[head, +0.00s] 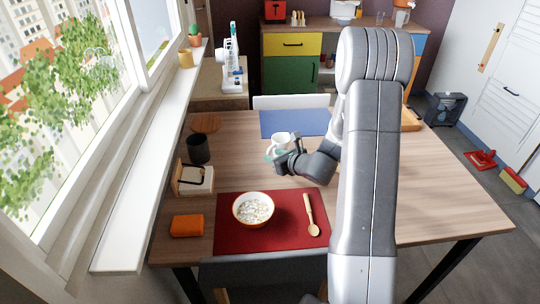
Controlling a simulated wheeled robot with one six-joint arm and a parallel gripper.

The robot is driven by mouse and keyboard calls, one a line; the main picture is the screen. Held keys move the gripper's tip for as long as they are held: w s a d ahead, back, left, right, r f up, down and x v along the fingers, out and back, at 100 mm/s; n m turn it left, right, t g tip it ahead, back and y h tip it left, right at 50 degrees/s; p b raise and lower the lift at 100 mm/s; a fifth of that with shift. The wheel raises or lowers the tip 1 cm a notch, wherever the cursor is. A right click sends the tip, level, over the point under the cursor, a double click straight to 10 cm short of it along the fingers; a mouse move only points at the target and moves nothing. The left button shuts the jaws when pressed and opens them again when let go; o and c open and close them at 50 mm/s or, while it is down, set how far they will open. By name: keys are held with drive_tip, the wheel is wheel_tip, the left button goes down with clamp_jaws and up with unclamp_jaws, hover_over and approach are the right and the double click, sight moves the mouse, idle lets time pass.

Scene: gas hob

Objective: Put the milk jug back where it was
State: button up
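A white milk jug (281,139) is in the head view, upright near the middle of the wooden table, just in front of the blue placemat. My gripper (279,157) is low over the table, right at the near side of the jug, and covers part of its lower body. A bit of teal shows at the jug's foot beside the fingers; I cannot tell what it belongs to. The fingers are too small and dark to tell whether they are open or closed on the jug, or whether the jug touches the table.
A bowl of cereal (254,209) and a wooden spoon (310,214) lie on a red placemat (284,235). At left stand a black cup (198,149), a napkin holder (194,179) and an orange packet (187,225). The blue placemat (295,122) is bare.

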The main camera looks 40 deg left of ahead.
drive_tip(key=v, duration=0.8)
drive_tip(key=shift+d, duration=0.3)
drive_tip(key=shift+s, duration=0.1)
